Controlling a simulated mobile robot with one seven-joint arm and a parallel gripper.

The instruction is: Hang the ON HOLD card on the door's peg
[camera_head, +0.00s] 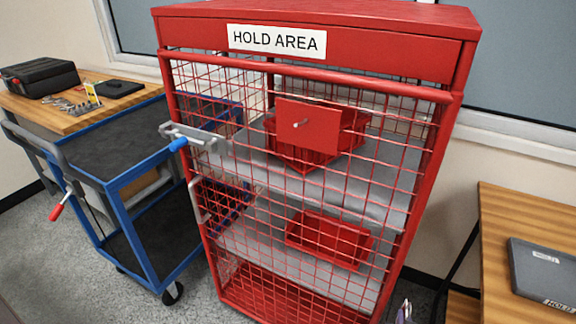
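The red mesh door (315,190) of the HOLD AREA cage is shut in front of its shelves. A plain red plate (320,135) is on the upper part of the door. A small silver peg (300,124) sticks out of it, and nothing hangs there. No card reading ON HOLD can be made out. A flat dark grey object (548,272) with white HOLD labels lies on the right-hand table, cut off by the picture edge; I cannot tell whether it is a card or a case. My gripper cannot be made out in this view.
A blue cart (150,165) stands close on the left, before a wooden bench (70,122) with a black case (38,78). The wooden table (520,215) stands right. A small, unclear object (405,312) shows at the bottom.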

